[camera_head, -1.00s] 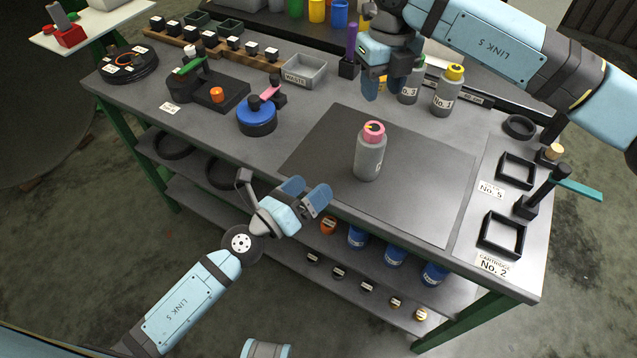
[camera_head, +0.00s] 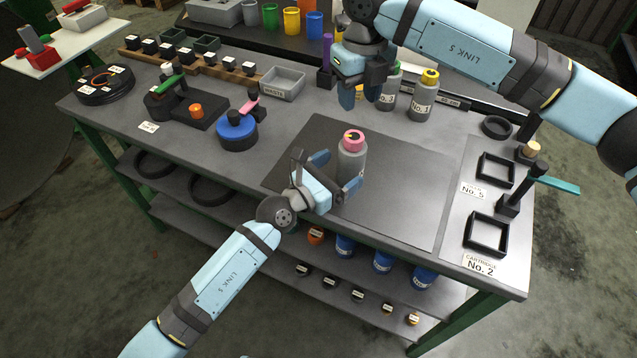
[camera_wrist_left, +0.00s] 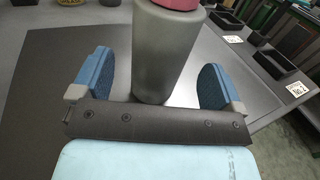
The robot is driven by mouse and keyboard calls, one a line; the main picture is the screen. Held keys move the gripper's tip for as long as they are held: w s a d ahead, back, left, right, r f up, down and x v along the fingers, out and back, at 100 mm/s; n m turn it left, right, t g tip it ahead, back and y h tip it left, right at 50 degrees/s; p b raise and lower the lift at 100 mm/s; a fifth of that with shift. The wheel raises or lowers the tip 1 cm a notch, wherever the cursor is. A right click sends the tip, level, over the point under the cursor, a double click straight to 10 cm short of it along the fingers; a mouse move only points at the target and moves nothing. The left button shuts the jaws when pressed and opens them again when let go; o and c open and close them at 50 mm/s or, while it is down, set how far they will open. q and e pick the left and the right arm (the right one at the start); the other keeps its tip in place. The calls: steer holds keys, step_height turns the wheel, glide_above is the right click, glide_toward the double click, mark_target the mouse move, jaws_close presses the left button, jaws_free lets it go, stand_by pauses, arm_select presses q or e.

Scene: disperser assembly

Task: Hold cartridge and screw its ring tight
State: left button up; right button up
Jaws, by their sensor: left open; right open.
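The grey cartridge (camera_head: 350,166) with a pink ring (camera_head: 354,141) on top stands upright on the dark mat (camera_head: 420,200). A small yellow and black mark shows on top of the ring. My left gripper (camera_head: 338,172) is open in front of the cartridge. In the left wrist view the grey cartridge body (camera_wrist_left: 152,55) stands between the two blue fingers, with gaps on both sides; its ring is cut off at the top edge. My right gripper (camera_head: 361,97) is open and empty, fingers pointing down, above the back of the table behind the cartridge.
Grey bottles with yellow (camera_head: 424,97) and green caps stand behind the mat. A grey waste bin (camera_head: 283,83) and a blue round fixture (camera_head: 237,132) are to the left. Square black holders (camera_head: 486,234) are at the right. The mat's right part is clear.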

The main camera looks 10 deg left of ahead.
mark_target(341, 170)
arm_select(q)
steer(key=shift+x, duration=2)
steer(key=shift+c, duration=0.2)
steer(key=c, duration=1.5)
steer(key=o, duration=0.8)
steer(key=shift+c, duration=0.2)
steer(key=c, duration=0.5)
